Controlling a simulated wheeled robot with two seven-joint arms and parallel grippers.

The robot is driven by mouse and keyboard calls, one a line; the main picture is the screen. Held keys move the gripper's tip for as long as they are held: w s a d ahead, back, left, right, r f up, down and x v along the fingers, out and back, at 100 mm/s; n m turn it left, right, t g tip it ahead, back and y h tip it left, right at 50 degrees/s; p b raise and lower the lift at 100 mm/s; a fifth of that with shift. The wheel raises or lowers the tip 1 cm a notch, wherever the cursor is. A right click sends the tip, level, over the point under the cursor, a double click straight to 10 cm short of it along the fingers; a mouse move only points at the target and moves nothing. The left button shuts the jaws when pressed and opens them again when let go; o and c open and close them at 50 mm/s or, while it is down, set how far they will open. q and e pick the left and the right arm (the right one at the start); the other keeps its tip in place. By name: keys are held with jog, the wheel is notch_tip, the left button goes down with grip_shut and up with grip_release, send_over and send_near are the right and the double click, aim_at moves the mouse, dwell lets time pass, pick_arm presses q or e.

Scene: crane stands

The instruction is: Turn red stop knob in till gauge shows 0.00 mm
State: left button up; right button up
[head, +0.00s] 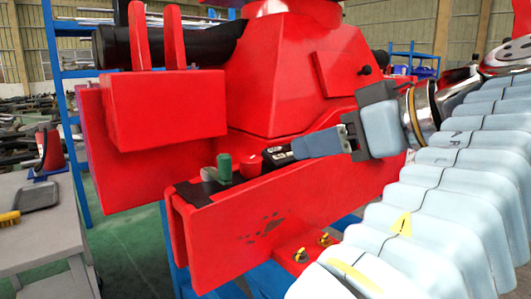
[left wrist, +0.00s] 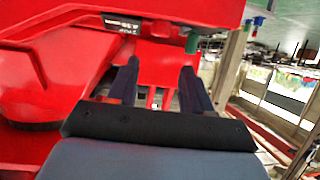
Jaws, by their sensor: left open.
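The red stop knob (head: 250,166) sits on top of the red beam, just right of a green knob (head: 224,167). My left gripper (head: 283,155) reaches in from the right, its fingers just right of the red knob. In the left wrist view its two dark fingers (left wrist: 160,83) are apart, with a red shape between them that looks like the knob; contact cannot be told. A small dark gauge display (left wrist: 122,22) shows beyond the left finger, its digits too small to read. The green knob also shows there (left wrist: 192,42). My right gripper is not in view.
The red beam (head: 235,225) and tall red crane body (head: 275,85) stand close around the gripper. A grey table (head: 35,240) with a yellow brush (head: 10,218) is at the left. Blue racks (head: 55,50) stand behind. Two small yellow fittings (head: 301,255) sit low at the front.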

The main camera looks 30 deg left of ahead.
aim_at(254, 163)
pick_arm(q)
jog(key=b+x, duration=0.1)
jog(key=x, duration=1.2)
jog(key=shift+f, duration=0.1)
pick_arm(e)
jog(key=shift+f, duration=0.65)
